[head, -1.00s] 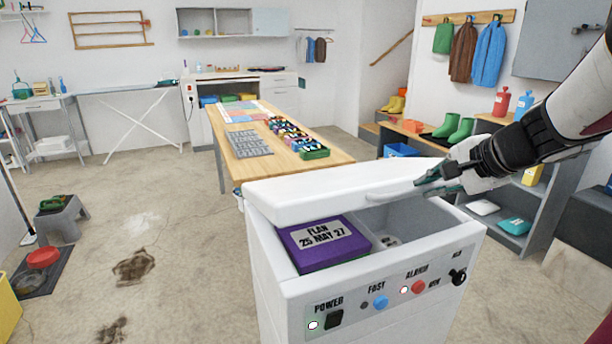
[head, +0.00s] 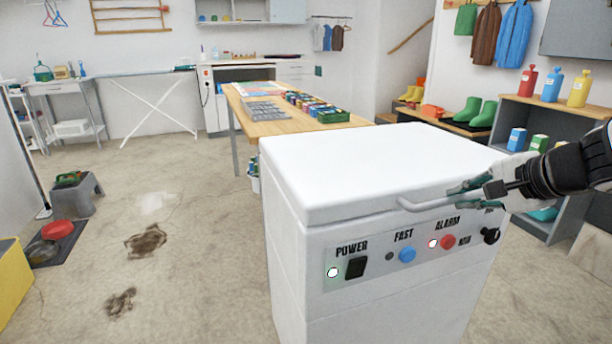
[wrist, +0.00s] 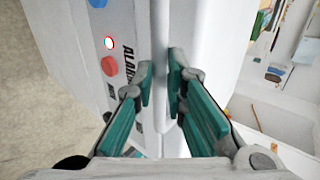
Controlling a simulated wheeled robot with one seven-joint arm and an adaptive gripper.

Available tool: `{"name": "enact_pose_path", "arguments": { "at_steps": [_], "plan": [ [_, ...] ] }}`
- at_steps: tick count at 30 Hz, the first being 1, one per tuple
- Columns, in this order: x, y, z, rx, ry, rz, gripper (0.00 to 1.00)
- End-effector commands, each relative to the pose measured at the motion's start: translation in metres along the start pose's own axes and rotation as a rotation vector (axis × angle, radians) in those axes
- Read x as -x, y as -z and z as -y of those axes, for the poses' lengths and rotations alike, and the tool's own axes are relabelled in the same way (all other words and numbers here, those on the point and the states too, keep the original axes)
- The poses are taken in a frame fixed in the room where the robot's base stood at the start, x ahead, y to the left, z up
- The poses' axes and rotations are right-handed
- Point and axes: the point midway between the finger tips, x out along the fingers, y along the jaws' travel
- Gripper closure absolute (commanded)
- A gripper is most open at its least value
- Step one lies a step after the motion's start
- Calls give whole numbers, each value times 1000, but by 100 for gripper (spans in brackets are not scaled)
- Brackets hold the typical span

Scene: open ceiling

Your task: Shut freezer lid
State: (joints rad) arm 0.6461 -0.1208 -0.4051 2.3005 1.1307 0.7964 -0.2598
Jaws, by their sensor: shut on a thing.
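The white chest freezer (head: 300,258) stands in front of me. Its lid (head: 365,160) lies flat on the body, with a thin seam and no opening showing along the front and left sides. My gripper (head: 464,188) is at the lid's front handle (head: 425,204), toward the right end. In the wrist view, the two green finger pads (wrist: 160,82) sit on either side of the handle bar (wrist: 160,35) and are shut on it. The freezer's inside is hidden under the lid.
The front panel carries a black power switch (head: 355,267), a blue knob (head: 407,254) and a red knob (head: 448,241). A wooden table (head: 250,132) stands behind the freezer and a grey shelf (head: 530,228) to the right.

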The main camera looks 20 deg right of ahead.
Motion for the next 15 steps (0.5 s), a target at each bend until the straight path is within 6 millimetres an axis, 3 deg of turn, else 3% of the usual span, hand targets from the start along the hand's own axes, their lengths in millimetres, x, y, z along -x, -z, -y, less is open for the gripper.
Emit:
{"name": "enact_pose_path", "arguments": {
  "at_steps": [6,15],
  "plan": [
    [-15,-2,-24,-5,35,5,100],
    [-22,0,-33,-1,53,1,100]
  ]
}}
